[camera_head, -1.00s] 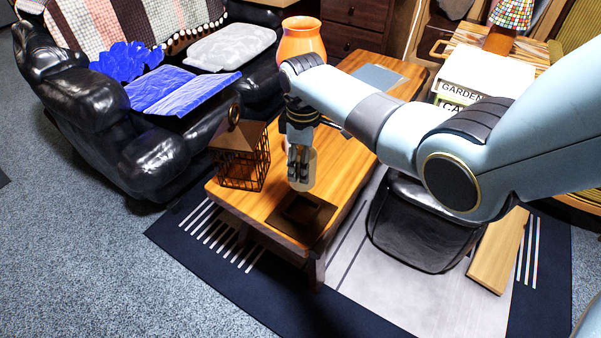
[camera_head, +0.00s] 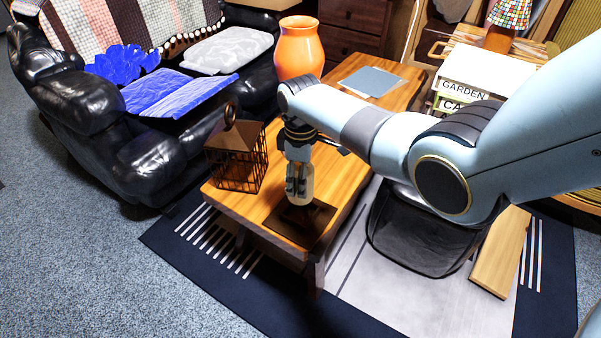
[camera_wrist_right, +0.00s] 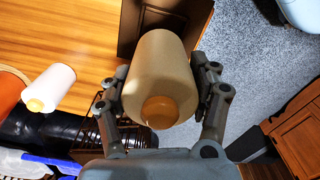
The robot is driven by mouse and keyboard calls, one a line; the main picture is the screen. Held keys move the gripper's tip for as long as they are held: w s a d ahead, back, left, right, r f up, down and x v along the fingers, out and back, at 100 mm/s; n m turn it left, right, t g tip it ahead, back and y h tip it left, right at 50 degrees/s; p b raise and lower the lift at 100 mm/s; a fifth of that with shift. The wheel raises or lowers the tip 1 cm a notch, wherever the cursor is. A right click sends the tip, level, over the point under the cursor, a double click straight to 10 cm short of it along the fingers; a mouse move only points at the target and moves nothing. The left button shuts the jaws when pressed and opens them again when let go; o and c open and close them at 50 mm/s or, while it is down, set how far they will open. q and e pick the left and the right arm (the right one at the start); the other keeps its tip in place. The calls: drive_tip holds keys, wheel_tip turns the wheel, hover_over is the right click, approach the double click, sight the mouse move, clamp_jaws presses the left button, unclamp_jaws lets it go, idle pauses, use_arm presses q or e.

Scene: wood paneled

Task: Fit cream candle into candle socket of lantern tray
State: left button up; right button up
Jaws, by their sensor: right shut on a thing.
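My left gripper is not in view.
A lantern cage (camera_head: 237,158) stands left of the tray on the wooden table (camera_head: 260,205). An orange vase (camera_head: 300,48) and a grey-blue sheet (camera_head: 372,82) are farther back. The right wrist view also shows a white cylinder (camera_wrist_right: 52,85). The tray lies near the table's front edge.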

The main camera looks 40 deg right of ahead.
drive_tip(key=shift+f+b, duration=1.35)
drive_tip(key=shift+f, duration=1)
use_arm(q)
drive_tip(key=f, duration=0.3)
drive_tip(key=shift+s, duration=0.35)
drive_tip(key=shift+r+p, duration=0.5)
drive_tip(key=shift+p, duration=0.1)
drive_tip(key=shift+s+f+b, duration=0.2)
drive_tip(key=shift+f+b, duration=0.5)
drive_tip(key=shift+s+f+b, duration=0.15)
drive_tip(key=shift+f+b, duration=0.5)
drive_tip(key=shift+b, duration=0.05)
use_arm(e)
drive_tip(key=shift+f, duration=1.85)
drive_tip(key=o, duration=1.5)
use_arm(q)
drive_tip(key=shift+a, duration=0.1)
use_arm(e)
wheel_tip(320, 180, up, 12)
